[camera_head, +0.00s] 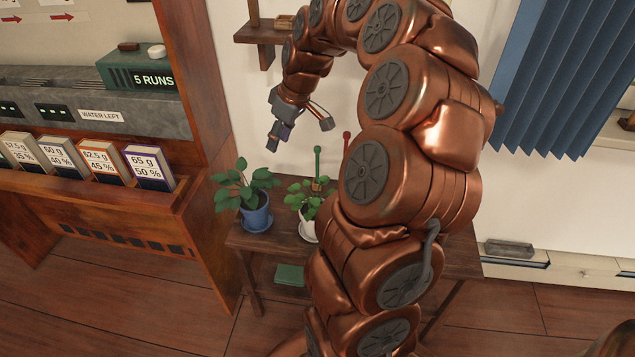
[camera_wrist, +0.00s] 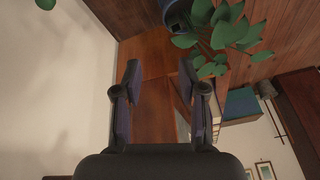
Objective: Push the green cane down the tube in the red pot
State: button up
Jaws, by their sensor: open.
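The green cane (camera_head: 317,165) stands upright with a round knob on top, above the leafy plant in the white pot (camera_head: 307,229). No red pot is visible; my arm covers that part of the table. My gripper (camera_head: 300,133) is open and empty, above and left of the green cane's knob, apart from it. The wrist view shows its spread fingers (camera_wrist: 160,68) with nothing between them.
A blue pot (camera_head: 257,216) with a leafy plant stands left on the wooden table (camera_head: 262,243). A wooden cabinet (camera_head: 192,225) with several labelled packets rises beside it. A small wall shelf (camera_head: 262,35) is behind my arm. Blue blinds (camera_head: 560,80) hang at right.

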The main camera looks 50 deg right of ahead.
jog(key=h+b, duration=0.1)
jog(key=b, duration=0.2)
send_over(317, 169)
jog(key=s+d, duration=0.1)
jog(key=s, duration=0.1)
notch_tip(317, 169, down, 8)
jog(key=f, duration=0.1)
jog(key=shift+m+t, duration=0.4)
jog(key=shift+t, duration=0.1)
jog(key=shift+w+b+x, duration=0.15)
jog(key=shift+b+x, duration=0.15)
jog(key=shift+x, duration=1.55)
jog(key=shift+w+b+x, duration=0.1)
jog(key=shift+b+x, duration=0.15)
jog(key=shift+x, duration=1.65)
jog(key=shift+r, duration=0.15)
jog(key=shift+c, duration=0.3)
grip_shut()
